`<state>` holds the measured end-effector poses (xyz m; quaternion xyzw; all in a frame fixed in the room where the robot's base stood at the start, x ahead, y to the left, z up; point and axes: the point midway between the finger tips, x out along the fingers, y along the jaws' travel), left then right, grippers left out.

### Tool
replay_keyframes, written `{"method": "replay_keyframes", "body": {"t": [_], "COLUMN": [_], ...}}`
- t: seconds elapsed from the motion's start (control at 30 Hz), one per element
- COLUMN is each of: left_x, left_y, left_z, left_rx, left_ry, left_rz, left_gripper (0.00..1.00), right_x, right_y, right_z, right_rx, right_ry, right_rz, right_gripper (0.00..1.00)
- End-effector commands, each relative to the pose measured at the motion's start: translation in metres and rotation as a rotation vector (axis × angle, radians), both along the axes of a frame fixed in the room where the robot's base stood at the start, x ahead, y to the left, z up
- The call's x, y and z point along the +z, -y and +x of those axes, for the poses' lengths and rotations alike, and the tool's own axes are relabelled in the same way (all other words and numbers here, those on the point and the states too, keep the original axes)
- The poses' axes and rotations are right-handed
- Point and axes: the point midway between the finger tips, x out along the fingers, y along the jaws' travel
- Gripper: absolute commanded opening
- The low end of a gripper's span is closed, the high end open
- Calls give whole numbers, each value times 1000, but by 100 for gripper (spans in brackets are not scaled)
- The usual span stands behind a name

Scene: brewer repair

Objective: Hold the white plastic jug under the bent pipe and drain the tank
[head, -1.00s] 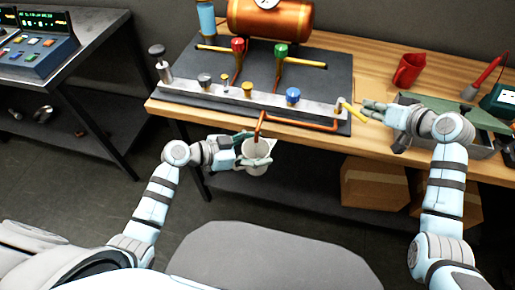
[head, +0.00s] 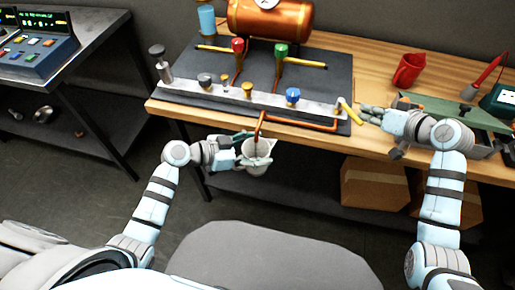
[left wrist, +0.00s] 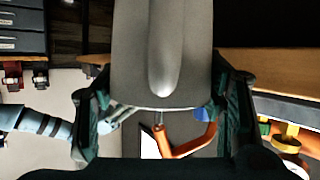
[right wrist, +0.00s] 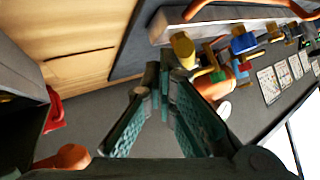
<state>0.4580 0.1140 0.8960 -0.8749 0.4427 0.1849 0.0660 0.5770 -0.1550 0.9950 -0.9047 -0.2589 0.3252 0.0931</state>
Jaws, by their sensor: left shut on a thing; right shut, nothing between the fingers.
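The white plastic jug (head: 257,158) is held in front of the bench edge, its mouth under the bent copper pipe (head: 261,121). My left gripper (head: 246,153) is shut on it. In the left wrist view the jug (left wrist: 163,55) fills the space between the fingers, and the orange pipe end (left wrist: 190,143) shows close by its rim. My right gripper (head: 367,112) is shut and empty, its tips beside the yellow lever (head: 348,111) at the manifold's right end. In the right wrist view the tips (right wrist: 164,85) are near a yellow handle (right wrist: 183,49). The jug's contents cannot be made out.
The copper tank (head: 270,18) stands behind the metal manifold with red, green and blue knobs. A red cup (head: 408,70) and a green-lidded toolbox (head: 460,115) are to the right on the bench (head: 365,65). Cardboard boxes (head: 373,184) sit below.

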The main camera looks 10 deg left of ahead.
Motion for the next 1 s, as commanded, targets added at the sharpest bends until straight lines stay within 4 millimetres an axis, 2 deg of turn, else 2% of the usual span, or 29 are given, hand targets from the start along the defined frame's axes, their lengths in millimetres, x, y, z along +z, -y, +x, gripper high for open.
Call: {"method": "replay_keyframes", "body": {"t": [0.17,0.5,1.0], "left_x": [0,0,0], "left_y": [0,0,0], "left_z": [0,0,0], "left_rx": [0,0,0], "left_ry": [1,1,1], "left_rz": [-1,-1,-1], "left_gripper": [30,30,30], "right_x": [0,2,59], "right_y": [-2,5,5], "right_z": [-3,6,7], "right_rx": [1,0,1], "right_ry": [-1,0,2], "right_rz": [0,0,-1], "right_gripper": [0,0,0]}}
